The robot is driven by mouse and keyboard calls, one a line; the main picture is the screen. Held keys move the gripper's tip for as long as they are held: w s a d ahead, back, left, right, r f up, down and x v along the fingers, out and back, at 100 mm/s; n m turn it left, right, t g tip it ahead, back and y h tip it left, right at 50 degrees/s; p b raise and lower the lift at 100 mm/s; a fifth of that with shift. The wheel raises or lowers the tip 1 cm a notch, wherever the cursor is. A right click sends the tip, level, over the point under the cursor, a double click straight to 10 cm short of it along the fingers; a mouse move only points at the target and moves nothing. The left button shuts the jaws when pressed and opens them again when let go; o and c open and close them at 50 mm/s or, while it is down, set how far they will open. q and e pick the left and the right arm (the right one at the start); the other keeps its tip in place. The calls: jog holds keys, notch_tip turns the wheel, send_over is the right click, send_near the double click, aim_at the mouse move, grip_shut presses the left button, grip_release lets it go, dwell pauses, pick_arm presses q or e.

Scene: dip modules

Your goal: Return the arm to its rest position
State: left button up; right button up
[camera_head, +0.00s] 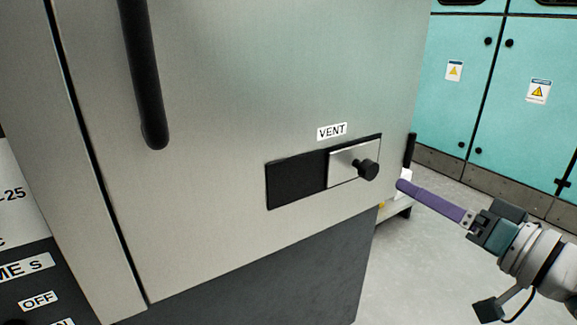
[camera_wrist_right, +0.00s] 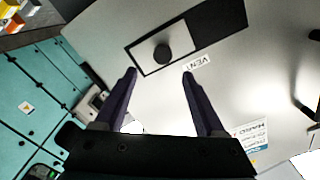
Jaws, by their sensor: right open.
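My right gripper (camera_head: 403,186) is at the right of the head view, beside the grey metal cabinet (camera_head: 220,90) and to the right of its vent. In the right wrist view its two purple fingers (camera_wrist_right: 160,73) are spread apart with nothing between them. The vent has a silver sliding plate (camera_head: 345,167) with a black knob (camera_head: 367,169), and a dark opening shows to the left of the plate. The knob also shows in the right wrist view (camera_wrist_right: 162,54), beyond the fingertips and apart from them. My left gripper is in neither view.
A black vertical handle (camera_head: 146,80) sticks out from the cabinet front. Teal lockers (camera_head: 462,95) with warning labels stand behind at the right. Bare grey floor (camera_head: 400,280) lies between the cabinet and my right arm. A labelled dark panel (camera_head: 30,285) is at the lower left.

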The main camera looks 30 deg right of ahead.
jog(key=s+a+r+n+g+p, duration=0.3)
jog(key=a+r+g+p, duration=0.3)
jog(key=a+r+p, duration=0.85)
jog(key=s+a+r+n+g+h+p, duration=0.15)
jog(key=s+r+g+p, duration=0.25)
jog(key=s+r+p, duration=0.45)
jog(key=s+a+r+n+g+y+p, duration=0.1)
jog(key=s+a+r+n+g+p, duration=0.2)
jog(key=s+r+p, duration=0.8)
jog(key=w+r+p, duration=0.2)
jog(key=r+p, duration=1.5)
jog(key=p, duration=0.2)
jog(key=w+d+r+g+p, duration=0.1)
jog(key=w+r+p, duration=0.1)
jog(key=r+p, duration=1.5)
jog(key=p, duration=0.3)
jog(key=shift+w+d, duration=0.15)
jog(key=shift+w, duration=0.15)
